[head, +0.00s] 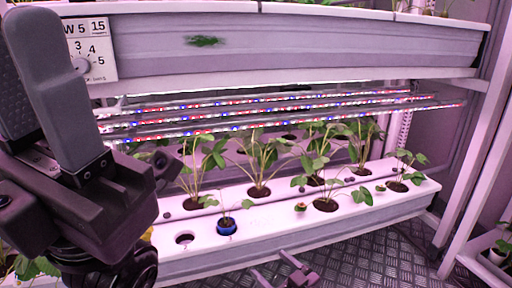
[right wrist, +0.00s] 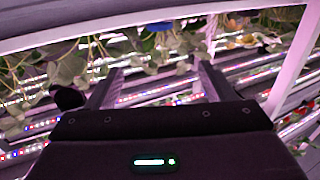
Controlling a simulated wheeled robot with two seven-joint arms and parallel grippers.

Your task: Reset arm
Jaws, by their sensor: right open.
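My right gripper (head: 287,271) shows small and low at the bottom of the head view, in front of the white planting rack (head: 345,222). Its jaws are apart. In the right wrist view, its two fingers (right wrist: 154,82) stand apart with nothing seen held between them. Plant leaves and light strips show beyond the fingers. Large dark parts of my own arm fill the left side of the head view. They hide the rack's left end, and I cannot make out the state of my left jaws there.
Several potted plants (head: 258,160) stand in the rack, near a blue pot (head: 227,227) and an empty hole (head: 184,239). Light bars (head: 270,107) hang above, under the upper shelf (head: 300,45). A white post (head: 478,150) stands at right. Patterned floor (head: 385,250) lies open in front.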

